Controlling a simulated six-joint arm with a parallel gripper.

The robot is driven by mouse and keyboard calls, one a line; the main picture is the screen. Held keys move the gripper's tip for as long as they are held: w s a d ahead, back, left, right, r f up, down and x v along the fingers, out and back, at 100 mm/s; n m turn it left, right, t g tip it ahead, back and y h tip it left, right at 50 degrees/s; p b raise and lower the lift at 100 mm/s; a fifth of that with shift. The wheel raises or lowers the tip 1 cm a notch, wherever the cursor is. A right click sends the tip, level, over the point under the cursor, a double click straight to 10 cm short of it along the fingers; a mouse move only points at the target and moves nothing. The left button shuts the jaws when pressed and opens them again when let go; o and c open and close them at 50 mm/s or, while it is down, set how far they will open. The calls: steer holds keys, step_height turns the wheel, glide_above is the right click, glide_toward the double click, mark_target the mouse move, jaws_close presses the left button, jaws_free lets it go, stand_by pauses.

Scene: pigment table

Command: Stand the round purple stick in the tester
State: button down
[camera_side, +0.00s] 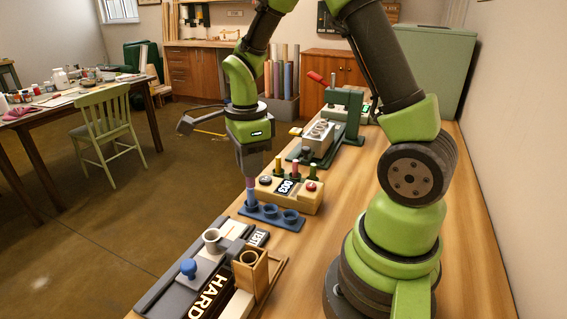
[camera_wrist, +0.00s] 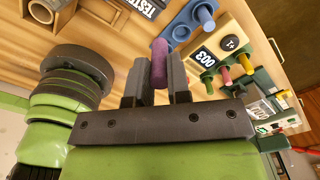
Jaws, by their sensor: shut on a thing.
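My gripper (camera_wrist: 156,80) is shut on the round purple stick (camera_wrist: 159,62), which sticks out past the fingertips in the wrist view. In the side view the purple stick (camera_side: 250,183) points down from the jaws, in line with a blue stick (camera_side: 252,200) in the blue rack (camera_side: 270,222). I cannot tell the gap between the two. The tester (camera_side: 165,296), a dark unit lettered HARD and TEST, lies at the front left, apart from my gripper. It has a grey cup (camera_side: 212,238) and a blue knob (camera_side: 188,267). Only part of its label (camera_wrist: 140,6) shows in the wrist view.
A beige box (camera_side: 310,203) reading 003, with coloured pegs and buttons, stands behind the rack. A wooden holder (camera_side: 250,278) with a round opening stands right of the tester. A green press (camera_side: 345,110) is farther back. Bare tabletop lies right of the rack.

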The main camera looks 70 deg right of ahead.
steer(key=w+a+r+n, duration=0.2)
steer(key=w+a+n, duration=0.25)
steer(key=a, duration=0.45)
steer(key=shift+n, duration=0.35)
steer(key=shift+s+f, duration=0.2)
steer(key=shift+f, duration=2.75)
steer(key=shift+s+f, duration=0.2)
steer(key=shift+f, duration=2.75)
steer(key=c, duration=1.1)
jaws_free()
steer(key=shift+o, duration=0.5)
steer(key=shift+s+f, duration=0.1)
steer(key=shift+s, duration=0.1)
steer(key=shift+a, duration=0.1)
step_height(320, 180, up, 10)
steer(key=shift+w+r, duration=0.2)
steer(key=shift+w, duration=0.1)
